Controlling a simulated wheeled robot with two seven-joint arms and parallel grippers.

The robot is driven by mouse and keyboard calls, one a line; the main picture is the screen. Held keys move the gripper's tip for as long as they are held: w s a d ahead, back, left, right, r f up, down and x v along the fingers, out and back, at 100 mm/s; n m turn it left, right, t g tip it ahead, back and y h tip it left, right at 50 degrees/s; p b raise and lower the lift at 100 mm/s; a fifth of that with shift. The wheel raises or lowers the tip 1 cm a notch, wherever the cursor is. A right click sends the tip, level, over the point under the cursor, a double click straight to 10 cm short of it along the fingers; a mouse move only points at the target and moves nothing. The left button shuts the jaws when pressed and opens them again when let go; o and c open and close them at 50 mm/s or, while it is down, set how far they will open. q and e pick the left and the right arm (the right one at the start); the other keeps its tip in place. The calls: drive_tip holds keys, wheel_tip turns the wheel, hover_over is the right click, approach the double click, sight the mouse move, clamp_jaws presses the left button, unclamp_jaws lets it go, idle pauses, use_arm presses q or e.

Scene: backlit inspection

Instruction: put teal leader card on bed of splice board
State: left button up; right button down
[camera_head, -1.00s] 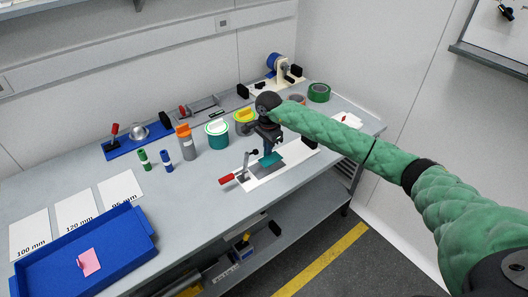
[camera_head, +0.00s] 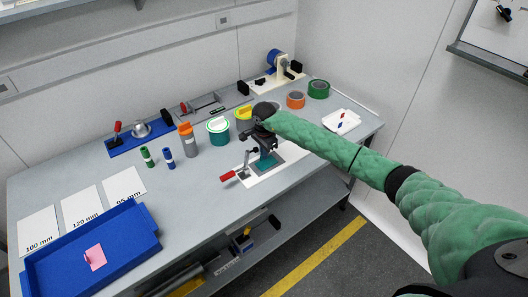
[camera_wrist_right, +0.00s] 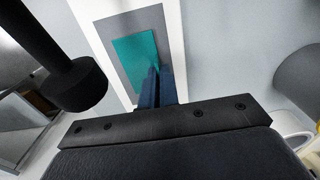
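The teal leader card (camera_head: 265,161) is under my right gripper, over the grey bed of the splice board. In the right wrist view the card (camera_wrist_right: 130,52) looks flat against the grey bed (camera_wrist_right: 103,30); I cannot tell if it fully touches. The splice board (camera_head: 252,183) is white, with a red-handled lever clamp (camera_head: 227,176) at its near left end. My right gripper (camera_head: 268,149) points down over the board. In the wrist view its blue fingers (camera_wrist_right: 155,70) are close together at the card's lower edge, apparently pinching it. My left gripper is out of view.
Green (camera_head: 146,157) and blue (camera_head: 168,158) small cylinders, an orange-topped bottle (camera_head: 188,142) and a teal tape roll (camera_head: 218,132) stand left of the board. A white tray (camera_head: 341,121) is to the right. A blue tray (camera_head: 136,224) holds a pink card. The front middle table is clear.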

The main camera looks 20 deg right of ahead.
drive_tip(key=shift+f, duration=0.15)
drive_tip(key=c, duration=1.7)
unclamp_jaws()
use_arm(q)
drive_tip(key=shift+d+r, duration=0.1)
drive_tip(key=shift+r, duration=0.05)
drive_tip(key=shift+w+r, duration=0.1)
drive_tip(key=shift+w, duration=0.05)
